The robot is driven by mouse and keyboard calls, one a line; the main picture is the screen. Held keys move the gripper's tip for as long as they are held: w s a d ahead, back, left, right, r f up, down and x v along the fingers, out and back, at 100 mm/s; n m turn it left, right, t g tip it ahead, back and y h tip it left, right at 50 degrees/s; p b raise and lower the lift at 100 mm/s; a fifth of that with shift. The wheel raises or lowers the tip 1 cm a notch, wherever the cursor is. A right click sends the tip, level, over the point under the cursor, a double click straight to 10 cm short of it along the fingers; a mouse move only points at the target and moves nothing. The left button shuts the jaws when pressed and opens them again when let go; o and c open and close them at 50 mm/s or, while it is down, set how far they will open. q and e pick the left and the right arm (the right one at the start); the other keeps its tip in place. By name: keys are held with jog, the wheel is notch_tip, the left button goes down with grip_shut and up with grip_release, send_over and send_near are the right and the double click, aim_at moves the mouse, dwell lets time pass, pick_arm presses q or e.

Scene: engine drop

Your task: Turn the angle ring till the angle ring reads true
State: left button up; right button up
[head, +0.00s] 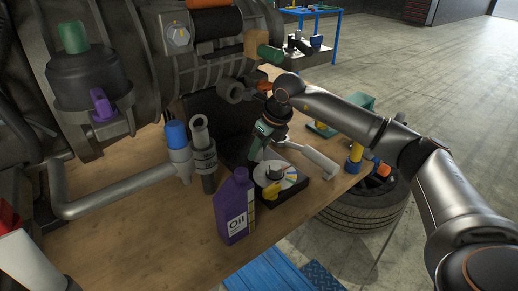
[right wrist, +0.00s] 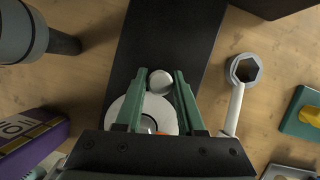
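The angle ring (head: 283,178) is a pale disc with coloured marks on a black base, with a dark hub and a yellow part at its front. In the right wrist view the pale disc (right wrist: 118,112) lies partly behind my fingers. My right gripper (head: 257,149) points down just behind and above the disc. In the right wrist view its green fingers (right wrist: 162,76) stand apart, with a small round silver knob (right wrist: 160,82) showing between the tips; contact is not clear. The ring's reading is too small to make out. My left gripper is not in view.
A purple oil bottle (head: 233,207) stands just left of the ring. A wrench (head: 311,157) lies to its right. A blue-capped grey cylinder (head: 178,150) and the engine (head: 130,60) are at the left. A tyre (head: 365,212) is beyond the table's right edge.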

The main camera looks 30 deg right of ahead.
jog(key=o, duration=0.4)
jog(key=shift+c, duration=0.2)
jog(key=v, duration=1.2)
jog(key=shift+r+b, duration=0.3)
jog(key=shift+s, duration=0.1)
